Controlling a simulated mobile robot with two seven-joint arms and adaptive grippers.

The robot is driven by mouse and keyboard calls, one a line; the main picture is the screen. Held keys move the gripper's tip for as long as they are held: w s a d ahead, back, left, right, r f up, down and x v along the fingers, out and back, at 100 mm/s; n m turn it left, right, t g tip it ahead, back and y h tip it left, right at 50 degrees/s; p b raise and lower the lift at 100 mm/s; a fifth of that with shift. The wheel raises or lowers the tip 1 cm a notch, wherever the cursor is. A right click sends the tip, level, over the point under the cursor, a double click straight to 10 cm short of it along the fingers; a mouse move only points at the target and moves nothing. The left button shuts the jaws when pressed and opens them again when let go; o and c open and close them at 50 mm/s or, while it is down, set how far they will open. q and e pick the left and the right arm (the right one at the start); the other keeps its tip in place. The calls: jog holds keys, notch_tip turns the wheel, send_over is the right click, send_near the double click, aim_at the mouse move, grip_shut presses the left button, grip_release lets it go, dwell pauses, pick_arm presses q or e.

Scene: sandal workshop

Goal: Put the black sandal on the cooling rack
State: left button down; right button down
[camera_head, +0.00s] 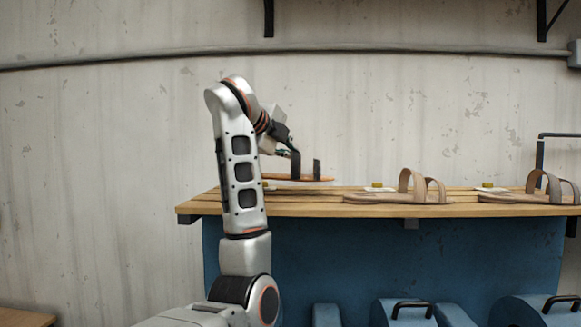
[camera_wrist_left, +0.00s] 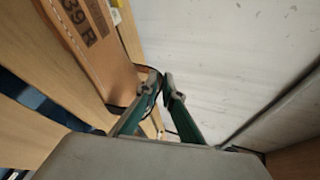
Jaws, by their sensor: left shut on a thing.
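The black sandal (camera_head: 298,178) has a tan sole and black straps. It hangs level, a little above the left end of the slatted wooden rack (camera_head: 330,207) in the head view. My left gripper (camera_head: 288,153) is shut on its black strap. In the left wrist view the fingertips (camera_wrist_left: 163,88) are close together beside the sandal's brown sole (camera_wrist_left: 97,48), which is marked "39 R". The strap between the fingers is mostly hidden there. My right gripper is in neither view.
Two beige sandals stand on the rack, one in the middle (camera_head: 400,196) and one at the right (camera_head: 530,197). Small yellow pieces (camera_head: 377,185) sit along its back. A blue panel (camera_head: 330,260) is below. A pipe (camera_head: 400,48) runs along the wall.

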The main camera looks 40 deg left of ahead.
aim_at(295, 175)
pick_arm(q)
notch_tip(295, 175, down, 4)
jog(key=shift+r, duration=0.15)
jog(key=shift+s, duration=0.1)
jog(key=c, duration=2.2)
grip_release()
